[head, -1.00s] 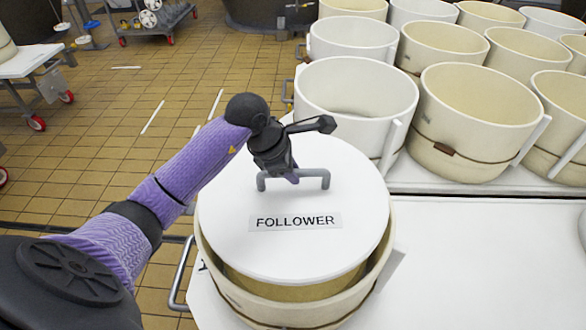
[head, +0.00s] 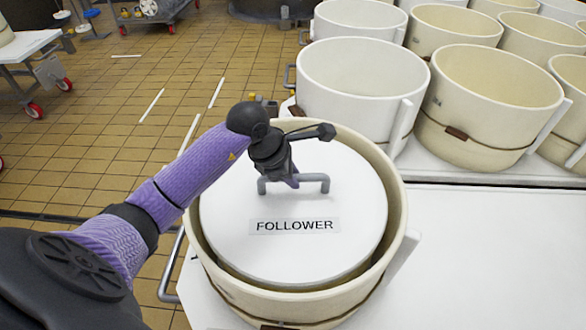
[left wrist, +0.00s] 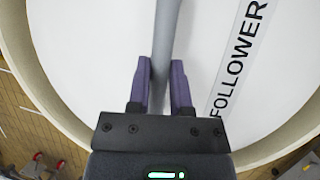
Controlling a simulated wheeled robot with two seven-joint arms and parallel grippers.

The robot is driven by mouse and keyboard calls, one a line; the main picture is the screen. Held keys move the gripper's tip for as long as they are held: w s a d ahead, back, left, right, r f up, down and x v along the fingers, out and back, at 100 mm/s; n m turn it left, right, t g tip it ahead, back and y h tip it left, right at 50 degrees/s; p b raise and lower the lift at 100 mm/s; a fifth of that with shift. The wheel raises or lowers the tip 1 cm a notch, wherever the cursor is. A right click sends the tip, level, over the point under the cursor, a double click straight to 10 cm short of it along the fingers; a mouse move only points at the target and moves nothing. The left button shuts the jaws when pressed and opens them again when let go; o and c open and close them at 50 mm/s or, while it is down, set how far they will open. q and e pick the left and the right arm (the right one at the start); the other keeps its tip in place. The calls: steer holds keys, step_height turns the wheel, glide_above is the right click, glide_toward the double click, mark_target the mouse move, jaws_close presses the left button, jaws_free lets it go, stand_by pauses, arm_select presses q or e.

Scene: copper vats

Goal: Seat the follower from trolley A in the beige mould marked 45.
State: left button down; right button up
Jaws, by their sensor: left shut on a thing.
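The follower (head: 292,250) is a white round disc with a grey bar handle and a FOLLOWER label. It lies within the rim of a beige mould (head: 398,200), with a narrow gap around it that looks wider at the front. My left gripper (head: 290,183) is shut on the follower's handle. In the left wrist view my left gripper's purple fingers (left wrist: 161,85) are on either side of the grey handle (left wrist: 164,35), with the follower (left wrist: 110,50) beneath. I cannot read any mould number. How deep the follower sits is hard to tell. My right gripper is not in view.
The mould stands on a white table (head: 480,270), clear to the right. Several white and beige moulds, such as a white one (head: 350,90) and a beige one (head: 490,105), stand close behind and to the right. Tiled floor (head: 90,150) is open at left; a trolley (head: 30,45) stands farther off.

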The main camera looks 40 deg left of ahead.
mark_target(292, 192)
arm_select(q)
step_height(292, 192, down, 5)
steer(key=b, duration=0.3)
steer(key=shift+f+b, duration=0.1)
steer(key=shift+b, duration=0.2)
steer(key=shift+f+b, duration=0.45)
steer(key=shift+f, duration=0.4)
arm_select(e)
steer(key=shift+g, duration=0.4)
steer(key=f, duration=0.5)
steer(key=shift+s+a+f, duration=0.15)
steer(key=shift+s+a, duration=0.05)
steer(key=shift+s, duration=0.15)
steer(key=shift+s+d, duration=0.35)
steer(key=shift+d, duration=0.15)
arm_select(q)
steer(key=shift+f+b, duration=0.2)
steer(key=shift+b, duration=0.1)
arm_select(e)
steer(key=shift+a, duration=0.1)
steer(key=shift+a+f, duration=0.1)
arm_select(q)
steer(key=shift+f, duration=0.2)
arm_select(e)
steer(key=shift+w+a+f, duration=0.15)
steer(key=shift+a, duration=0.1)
